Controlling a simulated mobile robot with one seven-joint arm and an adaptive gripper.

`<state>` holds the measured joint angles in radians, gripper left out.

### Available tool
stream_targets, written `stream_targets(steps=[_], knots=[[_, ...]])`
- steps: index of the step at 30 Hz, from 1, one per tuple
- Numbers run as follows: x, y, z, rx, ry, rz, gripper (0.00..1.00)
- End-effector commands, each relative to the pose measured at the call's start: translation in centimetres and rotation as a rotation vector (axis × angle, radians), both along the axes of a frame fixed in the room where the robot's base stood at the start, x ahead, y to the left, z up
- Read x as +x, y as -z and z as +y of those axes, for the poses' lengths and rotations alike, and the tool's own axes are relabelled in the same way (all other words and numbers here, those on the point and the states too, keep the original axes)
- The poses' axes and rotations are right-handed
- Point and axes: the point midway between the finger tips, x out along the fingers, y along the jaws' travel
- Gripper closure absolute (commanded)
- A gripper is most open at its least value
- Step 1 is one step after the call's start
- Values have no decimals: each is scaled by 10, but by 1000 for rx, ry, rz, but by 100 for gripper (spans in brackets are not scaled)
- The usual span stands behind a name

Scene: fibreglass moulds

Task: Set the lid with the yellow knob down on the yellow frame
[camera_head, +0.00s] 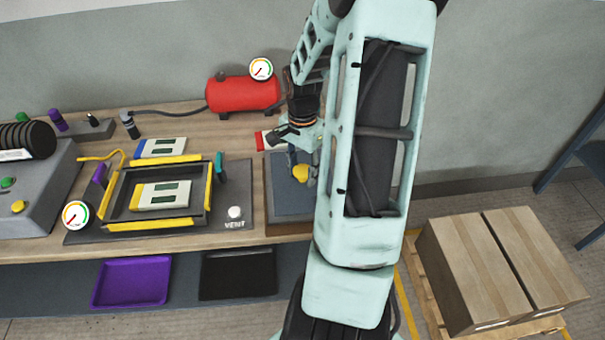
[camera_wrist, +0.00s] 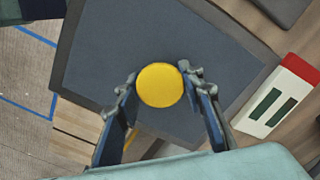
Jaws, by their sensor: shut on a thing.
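The lid (camera_head: 283,200) is a flat dark blue-grey panel with a round yellow knob (camera_head: 300,173). It is at the right end of the bench, partly hidden by my arm. My gripper (camera_head: 305,166) is shut on the knob, and the wrist view shows the knob (camera_wrist: 160,85) between the two fingers, with the lid (camera_wrist: 110,45) around it. I cannot tell whether the lid touches what is under it. The yellow frame (camera_head: 165,223) lies on a dark plate left of the lid, with yellow strips around a recess holding a white-and-yellow block (camera_head: 160,196).
A teal peg (camera_head: 219,165) and a white VENT knob (camera_head: 235,212) stand beside the frame. A gauge (camera_head: 76,214) is at its left. A red tank (camera_head: 243,94) is behind. A red-and-white block (camera_wrist: 280,98) lies close to the lid. Boxes (camera_head: 500,265) stand on the floor at right.

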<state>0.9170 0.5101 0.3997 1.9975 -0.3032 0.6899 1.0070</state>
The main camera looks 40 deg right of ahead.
Motion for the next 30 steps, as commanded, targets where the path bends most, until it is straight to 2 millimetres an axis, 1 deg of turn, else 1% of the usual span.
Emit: stream_targets(steps=[1, 9, 10, 12, 18, 24, 30], knots=[[-7, -17, 3, -2, 0, 0, 100], [-48, -74, 26, -2, 0, 1, 100], [-56, -73, 30, -1, -1, 2, 100], [-71, -79, 38, -1, 1, 2, 100], [-103, -94, 55, -1, 1, 0, 100], [-120, -100, 64, -1, 0, 0, 100], [-123, -100, 66, 0, 1, 0, 100]])
